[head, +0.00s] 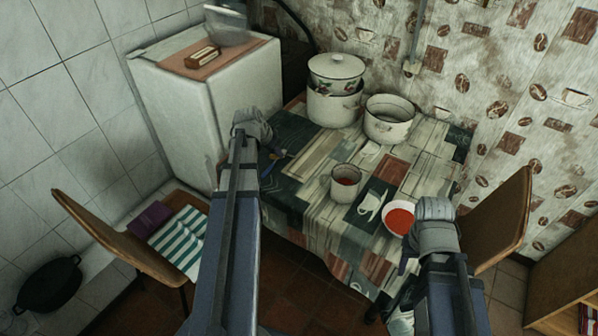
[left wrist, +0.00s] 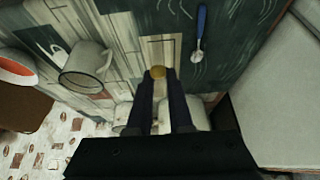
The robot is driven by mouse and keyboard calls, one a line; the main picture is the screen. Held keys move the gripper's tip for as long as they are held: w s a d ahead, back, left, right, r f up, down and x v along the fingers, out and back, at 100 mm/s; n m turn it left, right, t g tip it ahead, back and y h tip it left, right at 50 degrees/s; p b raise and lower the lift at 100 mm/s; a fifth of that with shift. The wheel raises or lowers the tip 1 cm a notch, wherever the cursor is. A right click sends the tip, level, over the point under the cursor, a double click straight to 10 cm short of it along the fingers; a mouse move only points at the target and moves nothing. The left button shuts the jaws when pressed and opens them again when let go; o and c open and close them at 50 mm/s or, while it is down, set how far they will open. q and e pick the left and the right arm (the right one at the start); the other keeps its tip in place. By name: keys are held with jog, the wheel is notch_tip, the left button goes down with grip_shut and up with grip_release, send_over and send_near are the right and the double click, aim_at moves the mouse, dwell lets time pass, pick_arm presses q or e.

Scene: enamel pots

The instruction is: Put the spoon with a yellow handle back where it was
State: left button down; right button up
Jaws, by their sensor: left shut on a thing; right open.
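My left gripper (head: 253,128) is over the table's left side, its fingers hidden in the head view. In the left wrist view its two fingers (left wrist: 159,82) are shut on a small round yellow piece (left wrist: 158,71), which looks like the end of the yellow spoon handle. The rest of that spoon is hidden. A spoon with a blue handle (left wrist: 201,20) lies on the dark part of the tablecloth to one side of the fingers; it also shows near the left gripper in the head view (head: 267,169). My right gripper (head: 436,213) is open beside the red-filled bowl.
A mug (head: 345,182) and a white bowl of red food (head: 399,220) stand on the patterned table (head: 310,210). An enamel pot (head: 388,121) and stacked lidded pots (head: 335,104) stand at the back. A white fridge (head: 180,113) borders the left; chairs flank the table.

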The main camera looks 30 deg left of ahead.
pick_arm(q)
jog(key=shift+s, duration=0.1)
notch_tip(320, 180, down, 6)
jog(key=b, duration=0.6)
jog(key=shift+f, duration=0.2)
notch_tip(320, 180, down, 4)
jog(key=b, duration=0.4)
jog(key=shift+r, duration=0.25)
jog(key=shift+f, duration=0.15)
jog(key=c, duration=0.8)
grip_release()
